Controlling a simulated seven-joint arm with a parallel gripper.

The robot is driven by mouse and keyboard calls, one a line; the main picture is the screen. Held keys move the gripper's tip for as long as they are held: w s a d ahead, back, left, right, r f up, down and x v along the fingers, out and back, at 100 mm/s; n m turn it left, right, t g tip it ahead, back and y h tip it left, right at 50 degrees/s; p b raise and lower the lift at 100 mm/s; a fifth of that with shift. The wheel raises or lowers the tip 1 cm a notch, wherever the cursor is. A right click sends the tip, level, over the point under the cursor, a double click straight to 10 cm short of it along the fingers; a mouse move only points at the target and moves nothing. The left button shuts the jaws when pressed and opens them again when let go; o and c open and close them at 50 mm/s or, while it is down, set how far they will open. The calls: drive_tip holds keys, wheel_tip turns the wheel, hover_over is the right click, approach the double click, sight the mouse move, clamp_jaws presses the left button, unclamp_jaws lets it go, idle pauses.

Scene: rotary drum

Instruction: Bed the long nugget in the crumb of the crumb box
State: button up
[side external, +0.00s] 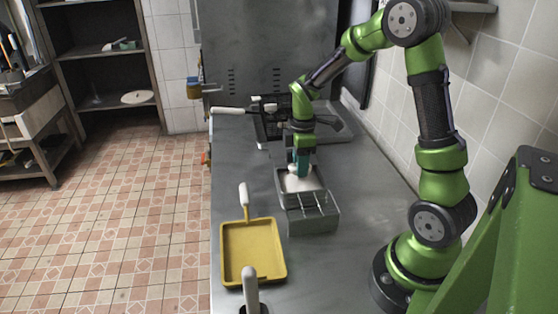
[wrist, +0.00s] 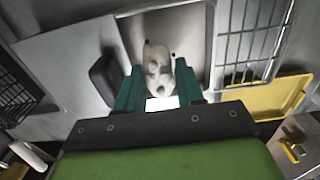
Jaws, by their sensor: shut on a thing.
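The long nugget (wrist: 157,58) is pale with dark spots and sits lengthwise between the teal fingers of my gripper (wrist: 158,76) in the wrist view. My gripper (side external: 301,168) is shut on it and points down over the crumb box (side external: 318,184) in the side view. The box is a grey metal tray with a pale, flat bed of crumb (side external: 300,184); the crumb also shows beyond the nugget in the wrist view (wrist: 190,30). The nugget's lower side is hidden, so I cannot tell whether it touches the crumb.
A metal container with a wire rack (side external: 313,218) stands right in front of the crumb box. A yellow tray (side external: 281,262) with a pale-handled tool lies nearer the camera. A dark basket (side external: 268,128) with a white handle is behind. The counter right of the boxes is clear.

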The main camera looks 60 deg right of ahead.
drive_tip(key=shift+r, duration=0.25)
drive_tip(key=shift+r, duration=2.6)
